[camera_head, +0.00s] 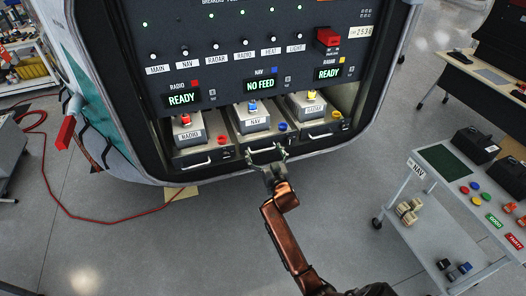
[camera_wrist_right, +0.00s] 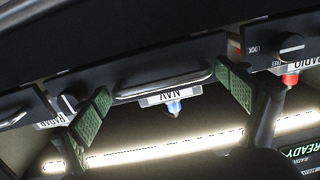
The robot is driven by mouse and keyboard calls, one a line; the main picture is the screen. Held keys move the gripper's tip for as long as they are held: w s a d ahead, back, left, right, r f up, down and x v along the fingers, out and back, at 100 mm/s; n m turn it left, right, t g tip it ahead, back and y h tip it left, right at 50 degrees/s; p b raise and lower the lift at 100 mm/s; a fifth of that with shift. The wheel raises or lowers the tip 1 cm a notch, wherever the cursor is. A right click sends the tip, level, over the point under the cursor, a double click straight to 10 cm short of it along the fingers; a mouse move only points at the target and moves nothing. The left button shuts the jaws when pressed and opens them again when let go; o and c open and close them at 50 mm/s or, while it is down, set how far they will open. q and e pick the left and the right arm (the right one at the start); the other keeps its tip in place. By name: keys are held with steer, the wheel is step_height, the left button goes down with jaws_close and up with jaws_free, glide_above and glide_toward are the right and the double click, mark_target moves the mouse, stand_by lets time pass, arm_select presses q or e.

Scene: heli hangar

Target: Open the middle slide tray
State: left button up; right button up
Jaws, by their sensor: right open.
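The middle slide tray (camera_head: 243,141) carries a box labelled NAV (camera_head: 256,122) with a blue connector on top, and it looks level with the trays beside it. My right gripper (camera_head: 266,156) is open in front of this tray's handle. In the right wrist view, which is upside down, the handle (camera_wrist_right: 165,84) is a pale bar between the two green-padded fingers of my right gripper (camera_wrist_right: 165,104). A gap shows on each side of the bar. Whether the fingers reach past the handle is hard to tell. My left gripper is not in view.
The RADIO tray (camera_head: 195,160) is on the left and the RADAR tray (camera_head: 320,133) on the right, both close by. A panel with switches (camera_head: 240,50) overhangs the trays. A cart (camera_head: 440,190) stands at right. The floor before the cabinet is open.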

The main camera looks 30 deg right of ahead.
steer(key=c, duration=1.4)
